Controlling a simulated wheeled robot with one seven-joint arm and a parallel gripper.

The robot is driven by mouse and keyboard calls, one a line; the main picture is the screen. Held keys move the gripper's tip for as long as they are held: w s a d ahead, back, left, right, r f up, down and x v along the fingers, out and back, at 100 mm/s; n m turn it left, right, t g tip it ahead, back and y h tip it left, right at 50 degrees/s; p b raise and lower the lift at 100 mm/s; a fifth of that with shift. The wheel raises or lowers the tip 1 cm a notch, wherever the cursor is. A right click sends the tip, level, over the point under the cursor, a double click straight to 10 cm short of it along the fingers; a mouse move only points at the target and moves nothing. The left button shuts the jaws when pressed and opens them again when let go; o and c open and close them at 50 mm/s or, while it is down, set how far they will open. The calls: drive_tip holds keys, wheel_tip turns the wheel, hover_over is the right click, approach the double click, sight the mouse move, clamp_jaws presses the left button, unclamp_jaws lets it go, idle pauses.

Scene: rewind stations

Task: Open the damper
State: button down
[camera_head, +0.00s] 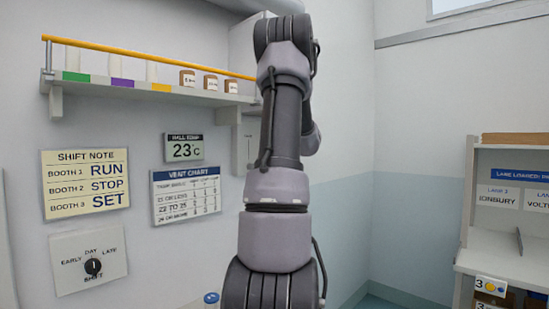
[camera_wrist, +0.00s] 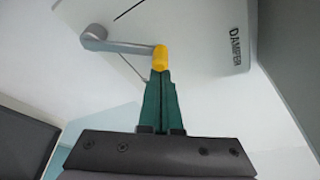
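In the wrist view, a pale box face (camera_wrist: 200,30) is marked DAMPER at its right. A grey crank lever (camera_wrist: 125,46) runs across it from a round pivot at the left to a yellow knob at its right end (camera_wrist: 160,57). The green fingers of my gripper (camera_wrist: 160,75) are close together, with the yellow knob at their tips; they look shut on it. In the head view my arm stands in front of the wall and hides my gripper and the lever. A pale box (camera_head: 241,47) shows partly behind the arm.
A shelf (camera_head: 140,92) with a yellow rail and small labelled jars is left of my arm. Below it are a shift note (camera_head: 85,183), a vent chart (camera_head: 186,195), a 23°C display (camera_head: 184,149) and a shift dial (camera_head: 92,267). A lane rack (camera_head: 510,240) stands at right.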

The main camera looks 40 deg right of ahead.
drive_tip(key=shift+s+a+r+n+t+h, duration=0.1)
drive_tip(key=shift+a+r+n+t+h, duration=0.1)
drive_tip(key=shift+a+r+n, duration=0.4)
drive_tip(key=shift+a+r+n+t+h, duration=0.2)
drive_tip(key=shift+a+n, duration=0.45)
drive_tip(key=shift+a, duration=0.45)
drive_tip(key=shift+s+a+r+n+t+h, duration=0.1)
drive_tip(key=shift+a+r+n+t, duration=0.1)
drive_tip(key=shift+a+r+n, duration=0.4)
drive_tip(key=shift+a+f, duration=0.15)
drive_tip(key=shift+a, duration=0.2)
drive_tip(key=shift+d, duration=0.1)
drive_tip(key=s+d, duration=0.1)
drive_tip(key=s, duration=0.8)
drive_tip(key=shift+s+d, duration=0.2)
drive_tip(key=shift+d, duration=0.05)
